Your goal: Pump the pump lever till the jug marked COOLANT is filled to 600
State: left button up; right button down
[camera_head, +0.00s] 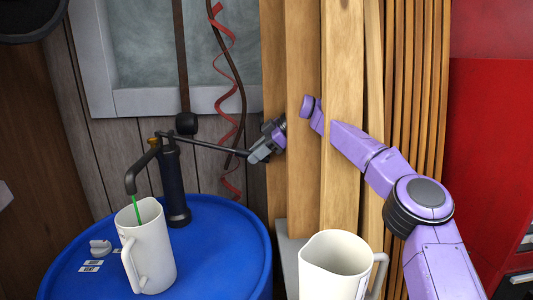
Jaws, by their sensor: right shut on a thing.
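The hand pump (173,182) stands upright on a blue drum, with its spout curving down to the left. Green liquid (137,207) runs from the spout into a white jug (149,250) on the drum top. The pump lever (212,147) reaches out to the right, sloping slightly down. My right gripper (258,154) is shut on the lever's outer end. A second white jug (340,258) stands at the lower right, open at the top. I can read no COOLANT mark or level scale on either jug. My left gripper is not in view.
The blue drum (215,240) carries a small grey cap (100,247) and white labels. A red coiled hose (226,90) hangs by the window. A red cabinet (495,140) stands at the right.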

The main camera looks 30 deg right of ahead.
jog(key=shift+a+f, duration=0.3)
jog(key=shift+f, duration=0.35)
jog(key=c, duration=1.2)
grip_release()
jog(key=o, duration=0.3)
jog(key=shift+w+a+f, duration=0.1)
jog(key=shift+w, duration=0.05)
jog(key=shift+w+f, duration=0.1)
jog(key=shift+w, duration=0.2)
jog(key=v, duration=1)
jog(key=shift+d+r+p, duration=0.2)
jog(key=shift+r+p, duration=0.05)
jog(key=shift+p, duration=0.05)
